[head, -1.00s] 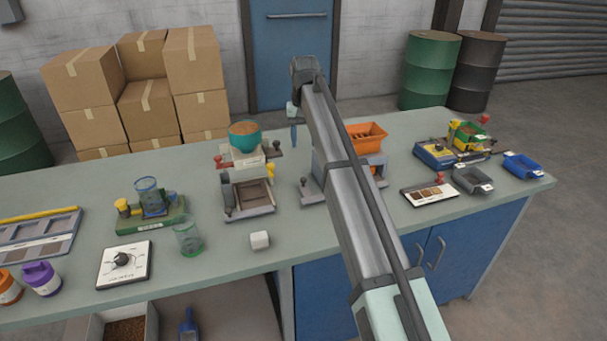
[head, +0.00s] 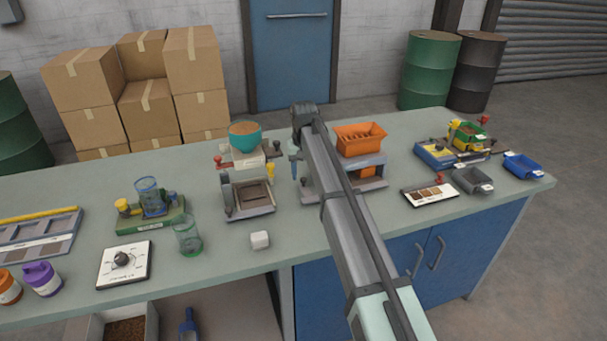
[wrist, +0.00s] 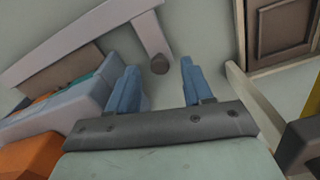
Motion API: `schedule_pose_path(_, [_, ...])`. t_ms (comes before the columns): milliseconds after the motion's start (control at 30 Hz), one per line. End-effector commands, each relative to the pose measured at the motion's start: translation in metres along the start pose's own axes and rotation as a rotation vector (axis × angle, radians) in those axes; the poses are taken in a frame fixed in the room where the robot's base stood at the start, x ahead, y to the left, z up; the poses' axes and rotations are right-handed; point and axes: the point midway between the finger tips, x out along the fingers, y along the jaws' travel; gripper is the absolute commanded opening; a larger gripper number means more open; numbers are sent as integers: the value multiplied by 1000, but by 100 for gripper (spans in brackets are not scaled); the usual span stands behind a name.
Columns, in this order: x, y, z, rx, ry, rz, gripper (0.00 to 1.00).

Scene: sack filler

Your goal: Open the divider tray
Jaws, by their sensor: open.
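The divider (head: 368,162) stands at the middle right of the bench, a blue-grey body with a slotted orange hopper (head: 361,138) on top. A grey part with a dark knob (wrist: 160,65) reaches out from its left side; it looks like the tray handle. My arm hides some of the divider in the head view. My gripper (head: 294,168) points down at the divider's left. In the wrist view, my gripper (wrist: 158,72) is open and empty, with the knob showing between its blue fingertips. I cannot tell whether the fingers are level with it.
A grey device with a brown-bottomed tray (head: 252,196) and a teal bowl (head: 245,135) stands close on the left. A white cube (head: 260,240) lies in front of it. A sample card (head: 430,193) and a grey scoop tray (head: 472,180) lie to the right.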

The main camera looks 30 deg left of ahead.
Motion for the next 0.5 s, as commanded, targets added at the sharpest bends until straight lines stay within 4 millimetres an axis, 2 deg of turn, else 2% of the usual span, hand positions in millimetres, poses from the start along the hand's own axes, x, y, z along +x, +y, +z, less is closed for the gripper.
schedule_pose_path(133, [8,0,0,0,1,0,50])
schedule_pose_path(433, [10,0,0,0,1,0,50])
schedule_pose_path(500, [10,0,0,0,1,0,46])
